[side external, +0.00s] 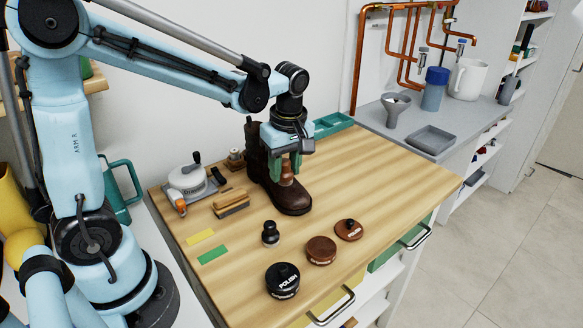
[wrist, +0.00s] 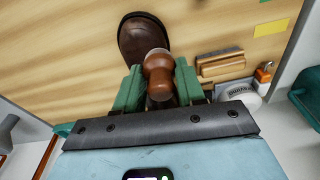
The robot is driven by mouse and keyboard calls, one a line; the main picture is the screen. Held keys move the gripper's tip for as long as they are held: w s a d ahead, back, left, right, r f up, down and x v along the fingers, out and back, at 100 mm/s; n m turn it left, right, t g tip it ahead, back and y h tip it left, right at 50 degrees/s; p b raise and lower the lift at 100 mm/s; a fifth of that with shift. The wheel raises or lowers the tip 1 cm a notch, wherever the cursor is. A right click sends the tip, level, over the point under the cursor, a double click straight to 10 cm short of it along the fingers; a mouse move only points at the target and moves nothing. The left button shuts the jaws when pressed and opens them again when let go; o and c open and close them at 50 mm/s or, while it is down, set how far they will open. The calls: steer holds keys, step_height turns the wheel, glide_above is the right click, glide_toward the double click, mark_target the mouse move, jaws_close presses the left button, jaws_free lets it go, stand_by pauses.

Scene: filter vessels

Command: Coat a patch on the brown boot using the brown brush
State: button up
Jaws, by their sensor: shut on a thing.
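The brown boot (side external: 288,199) stands upright on the wooden bench, its toe toward the front; its toe also shows in the wrist view (wrist: 141,35). My gripper (side external: 286,170) is over the front of the boot, pointing down. Its green fingers (wrist: 158,82) are shut on the brown brush (wrist: 158,70), whose rounded handle shows between them; it shows in the side view too (side external: 287,179). The brush's lower end is at the boot's upper, but I cannot tell whether it touches. My gripper hides part of the boot's shaft. No coated patch can be made out.
A black brush (side external: 270,234), black polish tin (side external: 283,281), brown tin (side external: 321,250) and smaller brown item (side external: 349,230) stand in front. The bench's right side is clear.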

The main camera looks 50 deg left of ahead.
mark_target(284, 160)
steer(key=shift+r, duration=2.05)
steer(key=shift+f, duration=0.1)
